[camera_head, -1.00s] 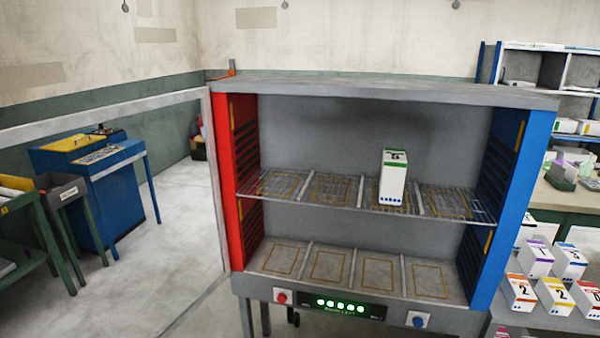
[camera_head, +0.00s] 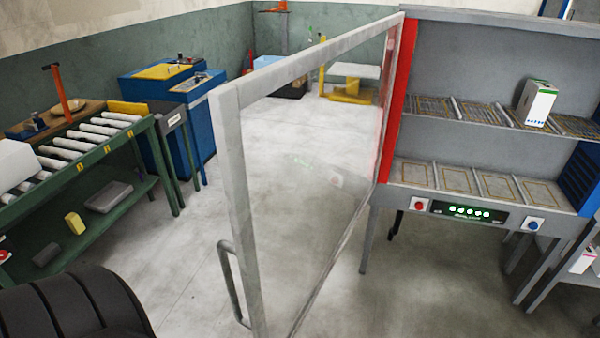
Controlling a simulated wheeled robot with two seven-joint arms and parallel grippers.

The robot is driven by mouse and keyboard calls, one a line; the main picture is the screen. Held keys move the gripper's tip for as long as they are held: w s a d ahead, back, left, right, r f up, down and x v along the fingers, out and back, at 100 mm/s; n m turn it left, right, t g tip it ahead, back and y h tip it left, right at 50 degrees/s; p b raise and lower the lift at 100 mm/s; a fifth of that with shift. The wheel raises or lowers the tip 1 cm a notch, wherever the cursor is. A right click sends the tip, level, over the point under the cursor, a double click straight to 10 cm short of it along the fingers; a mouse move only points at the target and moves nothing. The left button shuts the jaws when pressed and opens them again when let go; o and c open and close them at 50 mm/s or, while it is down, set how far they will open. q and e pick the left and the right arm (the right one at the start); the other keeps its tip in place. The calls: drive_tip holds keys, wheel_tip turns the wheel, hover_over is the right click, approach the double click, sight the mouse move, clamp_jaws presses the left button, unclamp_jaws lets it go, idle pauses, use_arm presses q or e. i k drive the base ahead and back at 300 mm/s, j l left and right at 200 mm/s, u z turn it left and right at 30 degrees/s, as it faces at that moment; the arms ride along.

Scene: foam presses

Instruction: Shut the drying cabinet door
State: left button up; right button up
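The drying cabinet (camera_head: 445,172) stands at the right with its front open. Its glazed door (camera_head: 232,150) has a grey frame and swings out toward me from the cabinet's red left side. The door's grey handle (camera_head: 230,285) is on the near upright of the frame, low in the view. A white box with a green top (camera_head: 537,103) stands on the upper shelf. A black rounded part, probably of my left arm, shows at the bottom left corner. Neither gripper is in view.
A green roller table (camera_head: 100,140) stands at the left, with blue machines (camera_head: 185,110) behind it. A yellow stand (camera_head: 350,90) is at the back wall. Grey floor (camera_head: 180,275) is clear between the roller table and the door.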

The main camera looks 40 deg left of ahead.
sight(226, 100)
drive_tip(key=j+z, duration=0.35)
drive_tip(key=j, duration=1.8)
